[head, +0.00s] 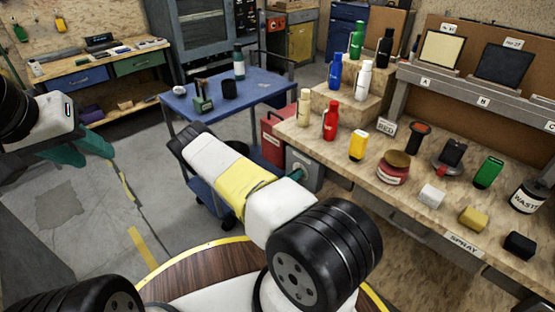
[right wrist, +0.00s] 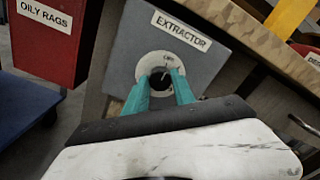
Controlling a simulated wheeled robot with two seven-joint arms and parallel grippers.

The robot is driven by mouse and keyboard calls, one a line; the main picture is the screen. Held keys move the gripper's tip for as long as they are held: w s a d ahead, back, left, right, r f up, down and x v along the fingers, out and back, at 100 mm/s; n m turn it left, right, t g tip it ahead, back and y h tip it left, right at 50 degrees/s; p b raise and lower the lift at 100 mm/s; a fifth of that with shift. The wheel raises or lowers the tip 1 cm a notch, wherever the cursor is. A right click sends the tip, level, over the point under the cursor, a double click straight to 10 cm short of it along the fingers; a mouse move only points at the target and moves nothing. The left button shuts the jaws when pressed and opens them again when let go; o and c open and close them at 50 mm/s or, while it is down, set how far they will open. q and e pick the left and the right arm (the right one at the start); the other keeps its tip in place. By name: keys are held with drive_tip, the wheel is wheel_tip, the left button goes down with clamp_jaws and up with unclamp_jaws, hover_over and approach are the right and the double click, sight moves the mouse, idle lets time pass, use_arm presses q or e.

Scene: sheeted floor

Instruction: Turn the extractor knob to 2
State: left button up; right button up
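The extractor is a grey box (right wrist: 203,55) labelled EXTRACTOR, under the right workbench. It also shows in the head view (head: 305,171). In the right wrist view a pale round dial plate (right wrist: 146,63) is on its front, with a dark knob (right wrist: 161,78) in the middle. The dial numbers are too small or hidden to read. My right gripper (right wrist: 163,75) has its two teal fingers apart, one on each side of the knob. Contact with the knob cannot be made out. My left gripper (head: 85,152) is open and empty over the floor at left.
A red OILY RAGS bin (right wrist: 48,35) stands left of the extractor. The workbench edge (right wrist: 255,35) overhangs it. A blue cart (head: 255,90) stands behind my right arm. The workbench (head: 330,150) carries bottles, a jar and blocks. Open floor lies at left.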

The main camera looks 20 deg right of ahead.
clamp_jaws()
drive_tip(key=shift+m, duration=7.8)
drive_tip(key=o, duration=0.6)
unclamp_jaws()
